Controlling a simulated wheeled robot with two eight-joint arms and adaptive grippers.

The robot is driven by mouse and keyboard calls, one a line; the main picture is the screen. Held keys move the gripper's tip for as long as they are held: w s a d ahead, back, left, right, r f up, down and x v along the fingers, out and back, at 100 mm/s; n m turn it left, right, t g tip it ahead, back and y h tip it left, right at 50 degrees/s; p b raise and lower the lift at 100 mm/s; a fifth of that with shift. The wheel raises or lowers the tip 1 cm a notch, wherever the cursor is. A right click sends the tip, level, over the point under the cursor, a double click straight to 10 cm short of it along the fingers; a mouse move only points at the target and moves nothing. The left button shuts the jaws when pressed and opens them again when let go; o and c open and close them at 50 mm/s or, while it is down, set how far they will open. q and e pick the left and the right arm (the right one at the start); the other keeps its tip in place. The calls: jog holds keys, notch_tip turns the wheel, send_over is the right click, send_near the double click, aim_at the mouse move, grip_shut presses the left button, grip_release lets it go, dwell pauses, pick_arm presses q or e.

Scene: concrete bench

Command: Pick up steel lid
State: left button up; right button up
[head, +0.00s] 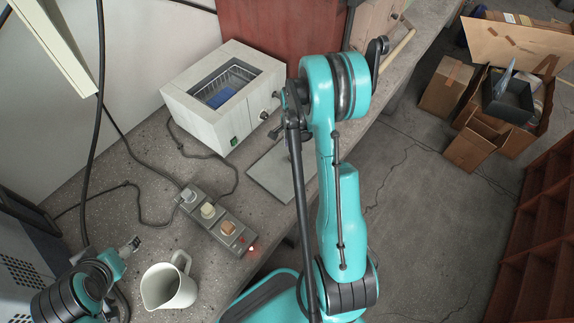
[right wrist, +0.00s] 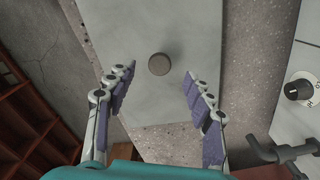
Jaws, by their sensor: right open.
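The steel lid is a flat grey plate lying on the bench in front of the white heated bath. In the head view the lid (head: 268,173) is partly hidden by my right arm. In the right wrist view the lid (right wrist: 130,28) carries a round dark knob (right wrist: 159,64). My right gripper (right wrist: 158,74) is open above the lid, its fingers on either side of the knob with clear gaps. In the head view that gripper is mostly hidden by its own arm. My left gripper (head: 132,245) is at the lower left, away from the lid; its jaws are unclear.
The white bath (head: 190,103), open on top with a wire basket and something blue inside, stands behind the lid. A power strip (head: 218,222) and a white jug (head: 168,286) are nearer. Its dial (right wrist: 299,89) and tap (right wrist: 285,152) lie close to my right gripper.

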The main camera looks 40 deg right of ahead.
aim_at(292, 156)
notch_tip(292, 156, down, 6)
jog(key=shift+d+f+b, duration=0.1)
jog(key=shift+d+b, duration=0.05)
jog(key=shift+b, duration=1.05)
jog(key=shift+r, duration=0.2)
grip_shut()
